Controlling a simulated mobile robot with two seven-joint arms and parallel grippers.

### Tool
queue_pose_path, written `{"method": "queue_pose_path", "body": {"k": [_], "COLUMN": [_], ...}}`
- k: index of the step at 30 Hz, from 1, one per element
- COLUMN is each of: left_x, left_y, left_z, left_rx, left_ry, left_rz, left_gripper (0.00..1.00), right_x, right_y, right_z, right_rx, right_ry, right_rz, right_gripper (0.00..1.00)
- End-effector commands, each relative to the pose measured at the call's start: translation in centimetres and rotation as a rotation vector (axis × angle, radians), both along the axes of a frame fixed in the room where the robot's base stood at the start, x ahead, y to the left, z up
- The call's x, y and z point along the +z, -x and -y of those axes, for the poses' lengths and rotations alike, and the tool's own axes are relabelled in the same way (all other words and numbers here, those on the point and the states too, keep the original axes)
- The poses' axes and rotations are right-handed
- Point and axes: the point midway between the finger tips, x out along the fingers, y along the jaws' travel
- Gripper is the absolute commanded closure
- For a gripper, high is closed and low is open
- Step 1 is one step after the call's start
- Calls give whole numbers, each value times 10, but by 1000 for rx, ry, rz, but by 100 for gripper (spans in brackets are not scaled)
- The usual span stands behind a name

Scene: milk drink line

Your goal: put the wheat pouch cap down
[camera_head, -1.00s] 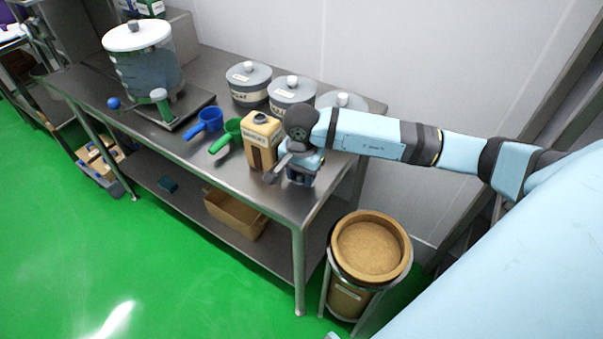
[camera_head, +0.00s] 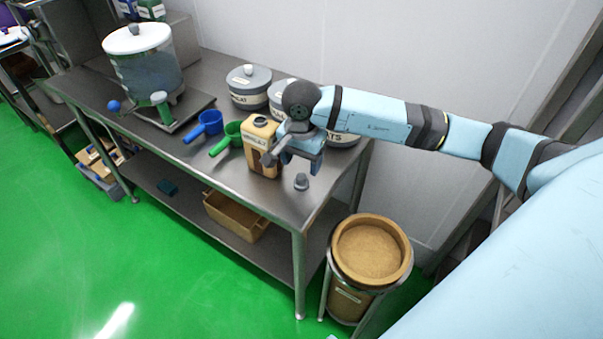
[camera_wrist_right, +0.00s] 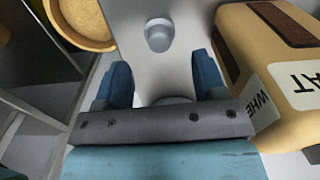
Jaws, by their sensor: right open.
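The wheat pouch cap (camera_head: 301,182), small and grey, sits on the steel table near its right front corner. In the right wrist view the cap (camera_wrist_right: 159,35) stands on the bare table top, apart from the fingers. My right gripper (camera_head: 291,163) is above and behind the cap, open and empty. Its two blue fingers are spread in the right wrist view (camera_wrist_right: 163,85). The tan wheat pouch (camera_head: 262,147) stands left of the gripper, and its label shows beside the right finger in the wrist view (camera_wrist_right: 275,80). My left gripper is not seen.
Blue (camera_head: 208,123) and green (camera_head: 229,137) scoops lie left of the pouch. Lidded grey canisters (camera_head: 249,87) stand along the wall, partly behind my arm. A round tan bin (camera_head: 371,249) stands beyond the table's right end. A clear dispenser (camera_head: 143,65) stands at the left.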

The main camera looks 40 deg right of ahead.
Motion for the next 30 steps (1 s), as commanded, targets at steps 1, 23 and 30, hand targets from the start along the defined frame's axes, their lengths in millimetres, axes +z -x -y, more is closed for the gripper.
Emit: {"method": "queue_pose_path", "body": {"k": [1, 23, 30], "left_x": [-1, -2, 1], "left_y": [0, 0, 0], "left_z": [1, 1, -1], "left_rx": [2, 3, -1], "left_ry": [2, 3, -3], "left_rz": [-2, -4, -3], "left_gripper": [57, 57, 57], "right_x": [13, 61, 64], "right_y": [-1, 0, 0], "right_z": [0, 0, 0], "right_rx": [1, 1, 1], "right_ry": [2, 0, 0], "right_rz": [5, -1, -1], "right_gripper": [36, 36, 36]}}
